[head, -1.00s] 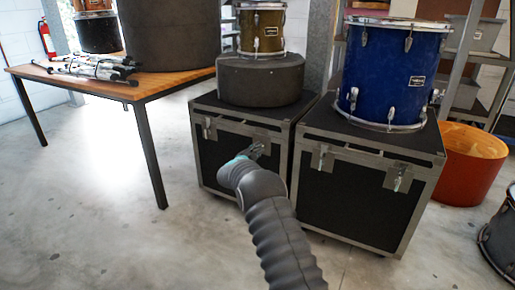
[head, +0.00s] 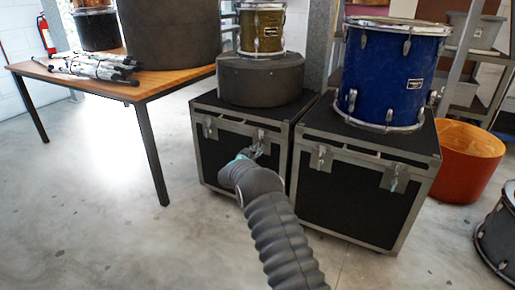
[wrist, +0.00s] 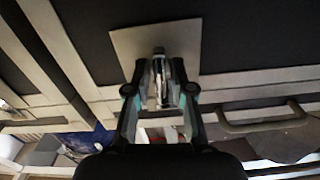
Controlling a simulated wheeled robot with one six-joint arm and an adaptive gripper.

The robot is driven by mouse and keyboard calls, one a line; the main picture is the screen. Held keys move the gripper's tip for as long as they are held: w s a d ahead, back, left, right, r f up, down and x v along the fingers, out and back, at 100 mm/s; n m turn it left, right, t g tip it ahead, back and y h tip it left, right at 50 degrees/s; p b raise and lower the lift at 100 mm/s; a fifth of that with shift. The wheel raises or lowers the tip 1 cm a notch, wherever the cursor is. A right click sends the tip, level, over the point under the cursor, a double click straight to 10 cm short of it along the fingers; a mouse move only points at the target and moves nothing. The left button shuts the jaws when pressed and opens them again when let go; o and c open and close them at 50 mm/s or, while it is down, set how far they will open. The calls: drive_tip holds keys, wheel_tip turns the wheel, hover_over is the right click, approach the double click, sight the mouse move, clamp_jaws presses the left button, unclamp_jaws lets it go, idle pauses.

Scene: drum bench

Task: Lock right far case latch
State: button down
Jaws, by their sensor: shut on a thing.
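Two black flight cases with metal edges stand side by side on the floor: the left case (head: 232,162) and the right case (head: 350,205). My gripper (head: 257,150) is at the right-hand latch (head: 260,136) on the left case's front, under the lid edge. In the wrist view my gripper (wrist: 160,85) is shut on this metal latch (wrist: 158,68), which sits in front of a pale plate (wrist: 125,42). My gripper partly hides the latch in the head view. The left case's other latch (head: 208,127) is clear of my gripper.
The right case has two latches, one left (head: 321,158) and one right (head: 395,179). A blue drum (head: 390,75) stands on it. A round dark case (head: 260,80) with a gold drum (head: 261,30) tops the left case. A wooden table (head: 140,90) stands left; floor between is clear.

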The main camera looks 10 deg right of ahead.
drive_tip(key=shift+n, duration=0.7)
drive_tip(key=c, duration=1.2)
unclamp_jaws()
drive_tip(key=v, duration=1.2)
